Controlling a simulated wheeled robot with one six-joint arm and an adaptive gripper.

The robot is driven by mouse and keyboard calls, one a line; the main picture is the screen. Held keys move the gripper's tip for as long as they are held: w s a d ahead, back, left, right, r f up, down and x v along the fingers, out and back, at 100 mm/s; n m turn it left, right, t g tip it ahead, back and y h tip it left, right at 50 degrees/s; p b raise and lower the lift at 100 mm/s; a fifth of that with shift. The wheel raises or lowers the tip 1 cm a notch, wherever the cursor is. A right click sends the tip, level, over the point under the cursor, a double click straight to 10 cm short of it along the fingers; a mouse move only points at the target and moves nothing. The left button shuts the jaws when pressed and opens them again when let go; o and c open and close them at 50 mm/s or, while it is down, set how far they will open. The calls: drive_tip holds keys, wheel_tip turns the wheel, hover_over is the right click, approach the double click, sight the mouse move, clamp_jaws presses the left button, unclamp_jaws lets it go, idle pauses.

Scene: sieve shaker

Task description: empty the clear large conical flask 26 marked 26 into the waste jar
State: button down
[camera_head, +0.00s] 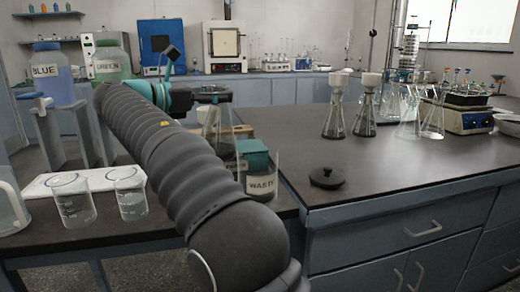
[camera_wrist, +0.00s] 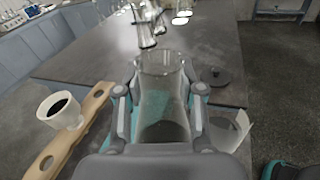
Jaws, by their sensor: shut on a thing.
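My gripper (camera_wrist: 160,95) is shut on a clear glass flask (camera_wrist: 162,112), with one finger on each side of it. The flask's open mouth faces away from the wrist, and grey contents seem to show low inside. In the head view the flask (camera_head: 212,118) is partly hidden behind my arm; I cannot read a number on it. The clear waste jar (camera_head: 262,184), labelled WASTE, stands open near the bench corner, right of and nearer than the flask. In the wrist view the jar (camera_wrist: 232,132) is at the right, beside the right finger, apart from the flask's mouth.
A black lid (camera_head: 326,178) lies on the bench right of the jar. A wooden rack (camera_wrist: 72,140) with a white funnel (camera_wrist: 58,110) is left of my gripper. Two beakers (camera_head: 74,205) stand at left. Flasks with funnels (camera_head: 335,118) stand farther back; the middle bench is clear.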

drive_tip(key=shift+s+d+m, duration=0.2)
drive_tip(key=shift+d+m, duration=0.3)
drive_tip(key=shift+d, duration=0.05)
drive_tip(key=shift+s+d+m+y, duration=0.15)
drive_tip(key=shift+s+m+y, duration=0.2)
drive_tip(key=shift+m+y, duration=0.25)
drive_tip(key=d+m, duration=0.1)
drive_tip(key=s+d+f+m+y, duration=0.1)
drive_tip(key=m, duration=0.1)
drive_tip(key=d+f+m+y, duration=0.1)
drive_tip(key=shift+s, duration=0.35)
drive_tip(key=shift+r+m+y, duration=0.1)
drive_tip(key=shift+m+y, duration=0.2)
drive_tip(key=shift+m, duration=0.2)
drive_tip(key=shift+f+b, duration=0.4)
drive_tip(key=shift+b, duration=0.6)
drive_tip(key=shift+f+m+y+b, duration=0.5)
drive_tip(key=shift+f+b, duration=0.45)
drive_tip(key=shift+b, duration=1.05)
drive_tip(key=shift+s+d+f+m+t+y+b, duration=0.15)
drive_tip(key=shift+f+m+b, duration=0.2)
drive_tip(key=shift+b, duration=0.7)
drive_tip(key=shift+f+m+t+y+b, duration=0.2)
drive_tip(key=shift+m+b, duration=0.15)
drive_tip(key=shift+b, duration=0.65)
